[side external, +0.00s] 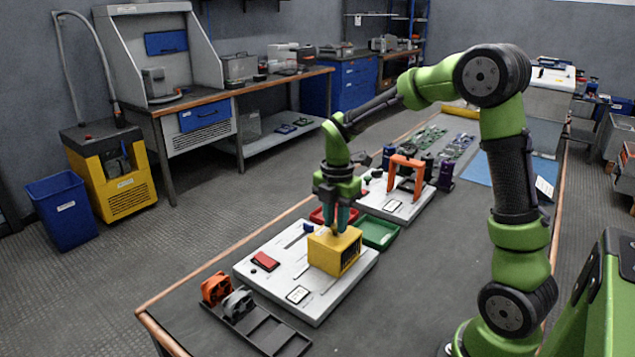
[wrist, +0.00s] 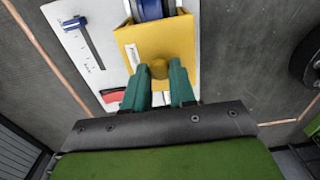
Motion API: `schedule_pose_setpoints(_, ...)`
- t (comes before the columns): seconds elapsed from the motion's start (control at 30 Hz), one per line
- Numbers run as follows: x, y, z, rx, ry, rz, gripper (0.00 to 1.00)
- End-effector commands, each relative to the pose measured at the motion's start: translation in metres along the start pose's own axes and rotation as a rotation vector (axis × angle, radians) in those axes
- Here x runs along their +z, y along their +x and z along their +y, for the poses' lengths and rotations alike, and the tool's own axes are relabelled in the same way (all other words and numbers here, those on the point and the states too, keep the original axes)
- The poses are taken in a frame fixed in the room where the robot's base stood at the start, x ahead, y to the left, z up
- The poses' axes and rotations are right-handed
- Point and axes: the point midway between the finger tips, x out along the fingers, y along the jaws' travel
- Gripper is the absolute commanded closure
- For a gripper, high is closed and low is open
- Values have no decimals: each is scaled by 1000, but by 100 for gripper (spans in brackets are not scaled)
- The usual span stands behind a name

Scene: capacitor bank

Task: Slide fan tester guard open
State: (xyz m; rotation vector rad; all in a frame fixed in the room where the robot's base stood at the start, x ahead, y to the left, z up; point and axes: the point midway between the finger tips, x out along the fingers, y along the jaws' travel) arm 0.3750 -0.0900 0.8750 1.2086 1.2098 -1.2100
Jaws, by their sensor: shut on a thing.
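The yellow fan tester guard (side external: 330,250) sits on the white tester board (side external: 300,303) in the side external view, with a dark slotted face on its right. In the wrist view the guard (wrist: 180,38) shows its top, a small label and a round yellow knob (wrist: 160,69). My gripper (side external: 338,228) is above the guard, pointing down. In the wrist view its green fingers (wrist: 160,80) are shut on the knob, one on each side. A blue round part (wrist: 153,9) shows beyond the guard's edge, partly cut off by the frame.
The board carries a red switch (side external: 265,261) and a blue slider (wrist: 74,23). A black rack (side external: 262,330) with an orange fan (side external: 215,287) and a grey fan (side external: 238,302) lies in front. Green (side external: 378,232) and red (side external: 323,215) trays stand behind. An orange arch (side external: 405,164) stands farther back.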

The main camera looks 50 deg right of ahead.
Motion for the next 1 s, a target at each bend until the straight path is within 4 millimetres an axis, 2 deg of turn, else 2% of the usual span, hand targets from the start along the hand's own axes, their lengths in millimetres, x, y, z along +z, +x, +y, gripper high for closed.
schedule_pose_setpoints(1.0,-52,-1,1,5,-4,0,100)
